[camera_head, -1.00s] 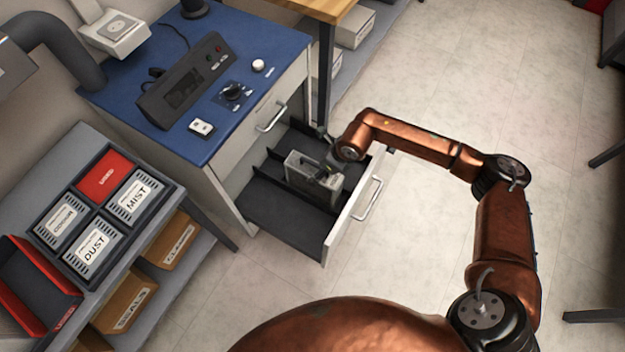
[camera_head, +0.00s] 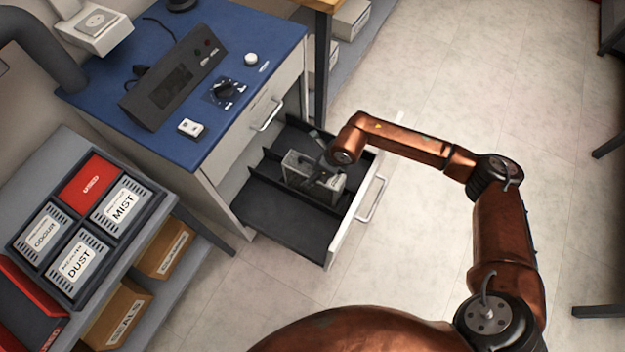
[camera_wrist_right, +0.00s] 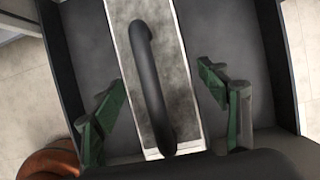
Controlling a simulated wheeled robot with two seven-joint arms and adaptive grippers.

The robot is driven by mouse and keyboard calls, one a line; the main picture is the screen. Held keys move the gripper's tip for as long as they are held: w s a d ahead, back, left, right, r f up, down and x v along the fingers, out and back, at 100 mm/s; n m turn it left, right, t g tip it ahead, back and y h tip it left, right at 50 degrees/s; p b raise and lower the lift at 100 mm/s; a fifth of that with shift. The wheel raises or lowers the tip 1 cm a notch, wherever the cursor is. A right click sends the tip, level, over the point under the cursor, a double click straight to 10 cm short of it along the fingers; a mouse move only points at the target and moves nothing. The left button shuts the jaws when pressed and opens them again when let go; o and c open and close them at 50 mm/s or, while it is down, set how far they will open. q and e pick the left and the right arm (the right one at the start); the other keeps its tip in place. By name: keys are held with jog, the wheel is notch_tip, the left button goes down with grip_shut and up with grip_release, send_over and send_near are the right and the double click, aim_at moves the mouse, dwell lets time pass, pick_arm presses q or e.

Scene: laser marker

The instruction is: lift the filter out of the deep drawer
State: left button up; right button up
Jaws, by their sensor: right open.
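The filter (camera_head: 300,165) is a grey box with a dark bar handle. It stands upright in the open deep drawer (camera_head: 285,222), between the dividers. My right gripper (camera_head: 318,180) is in the drawer over the filter, and partly hides it. In the right wrist view, the filter's pale top (camera_wrist_right: 187,70) lies below, with its black handle (camera_wrist_right: 152,85) running between my open green fingers (camera_wrist_right: 165,98). The fingers stand apart on either side of the handle, and I see no contact. My left gripper is out of view.
The blue-topped bench (camera_head: 110,100) carries a control box (camera_head: 172,90) above the drawer. The drawer front with its handle (camera_head: 372,198) borders the right side. Open floor lies to the right.

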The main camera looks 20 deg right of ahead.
jog(key=shift+c, duration=0.3)
grip_shut()
dwell(0.6)
jog(key=shift+r, duration=0.1)
